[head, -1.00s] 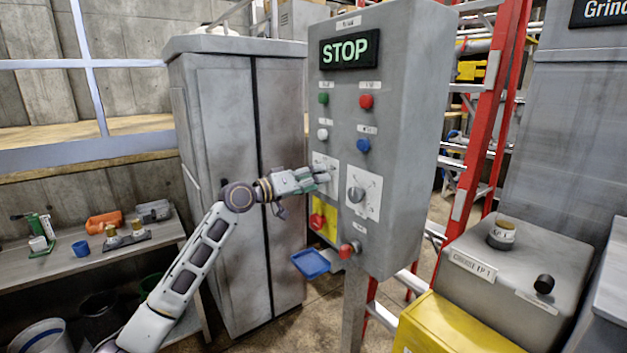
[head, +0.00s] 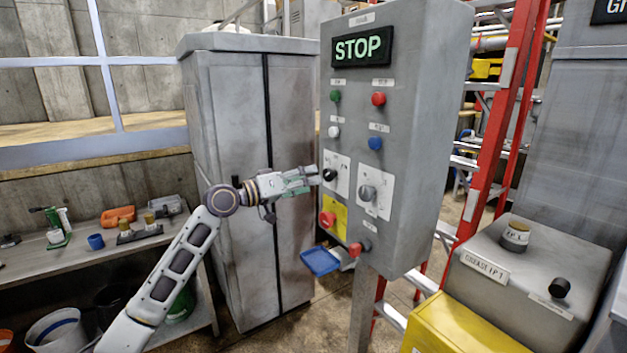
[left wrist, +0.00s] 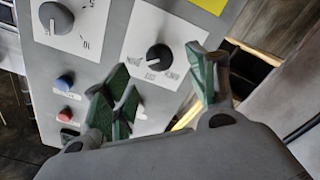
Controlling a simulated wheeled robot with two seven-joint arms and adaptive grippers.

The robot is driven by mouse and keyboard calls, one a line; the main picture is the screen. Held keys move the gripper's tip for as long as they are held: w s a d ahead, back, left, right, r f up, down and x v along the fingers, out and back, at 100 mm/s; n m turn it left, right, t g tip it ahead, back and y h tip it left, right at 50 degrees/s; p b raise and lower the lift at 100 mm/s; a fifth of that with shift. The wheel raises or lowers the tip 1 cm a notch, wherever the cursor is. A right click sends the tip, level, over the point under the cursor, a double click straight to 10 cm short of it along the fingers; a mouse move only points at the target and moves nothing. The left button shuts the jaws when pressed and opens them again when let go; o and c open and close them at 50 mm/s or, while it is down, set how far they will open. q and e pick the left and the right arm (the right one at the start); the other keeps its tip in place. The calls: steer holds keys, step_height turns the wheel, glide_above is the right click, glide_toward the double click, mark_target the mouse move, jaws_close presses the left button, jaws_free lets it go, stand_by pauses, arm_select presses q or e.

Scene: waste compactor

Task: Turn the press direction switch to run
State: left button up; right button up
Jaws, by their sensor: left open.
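The control panel (head: 420,120) is a grey box on a post with a lit STOP display. A black rotary knob (head: 330,174) sits on a white plate at its left, and it also shows in the left wrist view (left wrist: 158,57). The plate has printed labels around the knob, too small to read surely. My left gripper (head: 312,178) is just left of the black knob. In the left wrist view its green-padded fingers (left wrist: 163,82) are spread and empty, with the knob beyond them, apparently not touched. My right gripper is not in view.
A larger grey knob (head: 368,193) on its own plate is right of the black one. A red button on yellow (head: 327,218) and another red knob (head: 355,249) are below. A grey cabinet (head: 225,150) stands behind my left arm; a red ladder (head: 497,120) stands right.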

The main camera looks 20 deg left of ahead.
arm_select(q)
steer(key=v, duration=0.5)
steer(key=shift+s+a, duration=0.2)
stand_by(0.7)
